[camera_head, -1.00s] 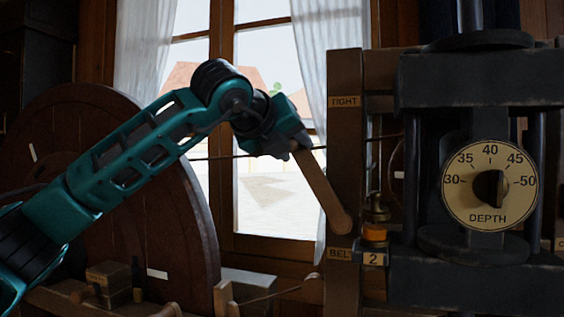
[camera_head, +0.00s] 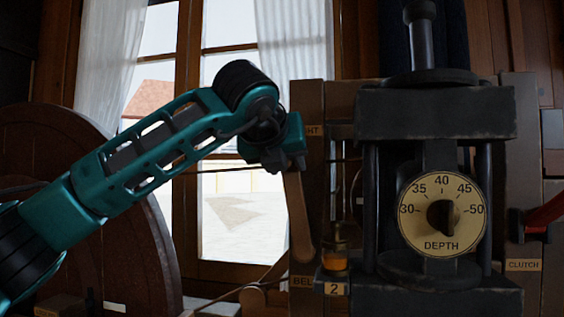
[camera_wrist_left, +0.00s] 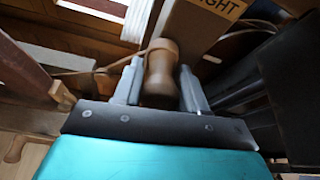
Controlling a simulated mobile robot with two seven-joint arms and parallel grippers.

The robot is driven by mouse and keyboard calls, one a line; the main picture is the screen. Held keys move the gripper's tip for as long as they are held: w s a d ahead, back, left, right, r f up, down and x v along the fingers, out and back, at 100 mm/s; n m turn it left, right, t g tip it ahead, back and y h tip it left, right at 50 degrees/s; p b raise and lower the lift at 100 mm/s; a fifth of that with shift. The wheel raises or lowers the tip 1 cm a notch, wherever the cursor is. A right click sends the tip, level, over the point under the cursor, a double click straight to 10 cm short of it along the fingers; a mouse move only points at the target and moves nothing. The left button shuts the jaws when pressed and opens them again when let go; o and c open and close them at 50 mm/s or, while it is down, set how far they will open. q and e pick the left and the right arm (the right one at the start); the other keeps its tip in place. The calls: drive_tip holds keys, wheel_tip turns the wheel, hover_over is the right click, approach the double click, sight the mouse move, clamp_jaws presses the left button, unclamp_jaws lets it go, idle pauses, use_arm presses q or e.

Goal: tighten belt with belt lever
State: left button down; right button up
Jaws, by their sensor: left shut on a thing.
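The wooden belt lever (camera_head: 299,215) stands in front of the post with the BELT label (camera_head: 301,282), its top leaning slightly left of its lower pivot. My left gripper (camera_head: 289,164) is shut on the lever's upper end. In the left wrist view, the lever's rounded wooden knob (camera_wrist_left: 160,72) sits between the two grey fingers. The TIGHT label (camera_head: 315,131) on the post is partly covered by my gripper in the head view. It shows partly in the wrist view (camera_wrist_left: 222,8). My right gripper is not in view.
Right of the lever stands a dark press with a DEPTH dial (camera_head: 442,214). A small oiler with amber liquid (camera_head: 335,262) is close by the lever's foot. A red handle (camera_head: 545,212) is above the CLUTCH label (camera_head: 524,265). A large wooden wheel (camera_head: 150,245) stands at left.

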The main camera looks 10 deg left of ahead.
use_arm(q)
drive_tip(key=shift+d+r, duration=0.1)
drive_tip(key=c, duration=0.7)
unclamp_jaws()
drive_tip(key=shift+d, duration=0.1)
drive_tip(key=shift+s, duration=0.1)
drive_tip(key=b+v, duration=0.2)
drive_tip(key=v, duration=1)
drive_tip(key=shift+s+r+b, duration=0.2)
drive_tip(key=shift+s+b, duration=0.1)
drive_tip(key=shift+b, duration=0.1)
